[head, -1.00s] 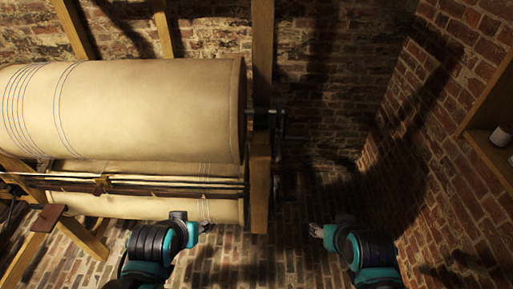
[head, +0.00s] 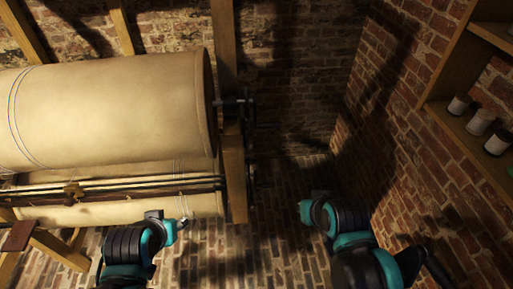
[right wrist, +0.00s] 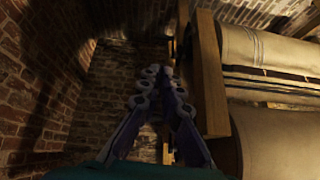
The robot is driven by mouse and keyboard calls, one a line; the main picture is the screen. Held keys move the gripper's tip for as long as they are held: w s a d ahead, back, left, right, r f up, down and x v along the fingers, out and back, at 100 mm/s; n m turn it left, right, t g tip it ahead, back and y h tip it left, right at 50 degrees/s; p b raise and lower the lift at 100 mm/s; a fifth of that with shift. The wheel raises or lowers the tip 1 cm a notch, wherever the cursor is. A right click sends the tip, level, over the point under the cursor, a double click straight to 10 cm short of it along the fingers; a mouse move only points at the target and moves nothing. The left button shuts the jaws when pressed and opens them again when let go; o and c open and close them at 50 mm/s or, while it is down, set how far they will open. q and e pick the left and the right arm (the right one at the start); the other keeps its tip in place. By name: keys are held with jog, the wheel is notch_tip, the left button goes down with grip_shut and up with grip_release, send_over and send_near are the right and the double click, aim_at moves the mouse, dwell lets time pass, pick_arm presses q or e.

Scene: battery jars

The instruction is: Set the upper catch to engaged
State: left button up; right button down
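A large cream roller (head: 110,110) lies above a second cream roller (head: 120,207), both on a wooden frame. Dark metal fittings (head: 236,101) sit at the upper roller's right end, by the wooden post. The upper catch may be among them, but its shape and setting are too dark to tell. My right gripper (head: 303,208) is below and right of these fittings, apart from them. In the right wrist view its fingers (right wrist: 159,72) point forward with nothing seen between them. My left gripper (head: 183,222) is in front of the lower roller, its fingers small and unclear.
A wooden post (head: 234,170) stands at the rollers' right end and also shows in the right wrist view (right wrist: 209,75). A brick wall (head: 430,130) rises on the right, with a wooden shelf (head: 437,105) holding jars (head: 480,122). The brick floor between post and wall looks clear.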

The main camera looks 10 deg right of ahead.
aim_at(250, 134)
jog(key=w+r+m+g+y+p, duration=0.1)
jog(key=w+r+m+y+p, duration=0.2)
jog(key=w+m, duration=0.4)
jog(key=w+r+m+g+y+p, duration=0.2)
jog(key=w+m+y, duration=0.3)
jog(key=w, duration=0.8)
jog(key=r+m, duration=0.1)
jog(key=m, duration=0.2)
jog(key=shift+a+m+g+p, duration=0.2)
jog(key=shift+m+g+p, duration=0.1)
jog(key=shift+p, duration=0.1)
jog(key=b+x, duration=0.3)
jog(key=x, duration=0.7)
jog(key=shift+s+a+r+b, duration=0.1)
jog(key=shift+s+a+r, duration=0.25)
jog(key=shift+r, duration=0.3)
jog(key=shift+s+a+r+b, duration=0.15)
jog(key=shift+a+r, duration=0.3)
jog(key=shift+r, duration=0.15)
jog(key=shift+s+a+r+b, duration=0.1)
jog(key=shift+s+a+r, duration=0.2)
jog(key=shift+r, duration=0.35)
jog(key=shift+w, duration=0.1)
